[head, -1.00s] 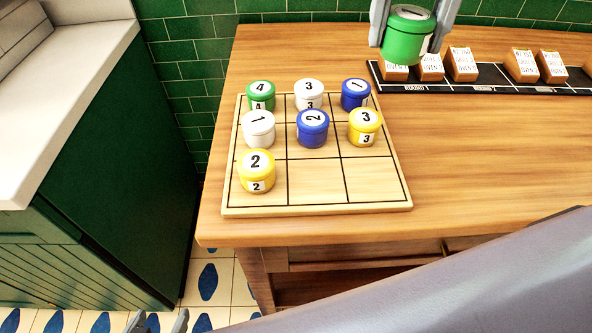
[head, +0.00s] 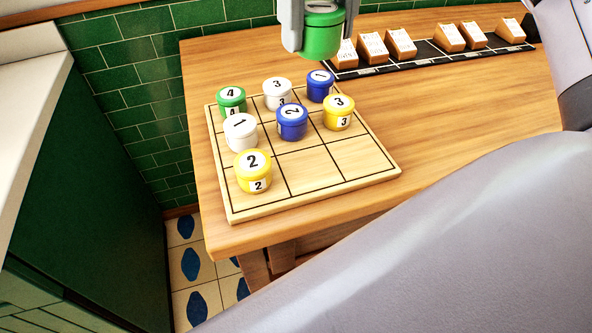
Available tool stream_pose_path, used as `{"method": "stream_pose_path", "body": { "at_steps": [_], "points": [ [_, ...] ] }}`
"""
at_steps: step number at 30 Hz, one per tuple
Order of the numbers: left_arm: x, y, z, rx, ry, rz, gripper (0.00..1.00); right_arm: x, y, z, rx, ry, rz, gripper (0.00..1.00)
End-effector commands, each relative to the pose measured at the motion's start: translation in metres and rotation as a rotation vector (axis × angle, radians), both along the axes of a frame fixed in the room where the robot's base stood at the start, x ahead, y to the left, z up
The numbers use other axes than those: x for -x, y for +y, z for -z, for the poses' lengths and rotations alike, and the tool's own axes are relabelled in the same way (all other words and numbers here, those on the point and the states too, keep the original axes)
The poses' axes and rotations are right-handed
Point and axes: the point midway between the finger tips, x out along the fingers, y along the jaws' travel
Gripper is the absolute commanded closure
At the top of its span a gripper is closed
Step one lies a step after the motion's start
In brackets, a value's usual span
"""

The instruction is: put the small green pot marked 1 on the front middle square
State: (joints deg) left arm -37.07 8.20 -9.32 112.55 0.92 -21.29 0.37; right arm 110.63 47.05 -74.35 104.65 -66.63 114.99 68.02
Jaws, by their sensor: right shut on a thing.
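A green pot (head: 322,38) is held between the fingers of my right gripper (head: 321,44) at the top of the head view, raised above the table behind the board. Its number cannot be read. The wooden board (head: 312,194) has a three-by-three grid. Its front middle square (head: 306,171) is empty, and so is the front right square (head: 362,154). A yellow pot marked 2 (head: 253,174) stands on the front left square. A blue pot marked 2 (head: 292,123) stands on the centre square, right behind the empty front middle one. My left gripper is out of view.
The back row holds a green pot marked 4 (head: 231,101), a white 3 (head: 277,93) and a blue 1 (head: 320,86). A white 1 (head: 240,132) and yellow 3 (head: 339,112) flank the centre. A black rack (head: 432,56) with labelled wooden blocks lies behind right.

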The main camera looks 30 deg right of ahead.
Motion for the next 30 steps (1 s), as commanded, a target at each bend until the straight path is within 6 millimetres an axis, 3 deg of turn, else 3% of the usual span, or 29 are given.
{"method": "stream_pose_path", "body": {
  "at_steps": [5,13,21,24,30],
  "points": [
    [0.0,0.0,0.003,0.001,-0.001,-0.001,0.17,0.001,-0.001,0.008,0.001,0.002,-0.016,0.78],
    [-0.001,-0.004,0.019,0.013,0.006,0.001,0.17,0.001,-0.001,0.063,0.0,0.005,-0.016,0.78],
    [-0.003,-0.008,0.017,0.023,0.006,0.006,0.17,0.001,-0.001,0.128,0.003,0.004,-0.012,0.78],
    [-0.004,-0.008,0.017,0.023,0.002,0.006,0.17,0.002,-0.001,0.146,0.001,0.002,-0.013,0.78],
    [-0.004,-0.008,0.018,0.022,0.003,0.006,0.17,0.001,-0.001,0.16,0.0,0.0,-0.013,0.78]
  ]
}}
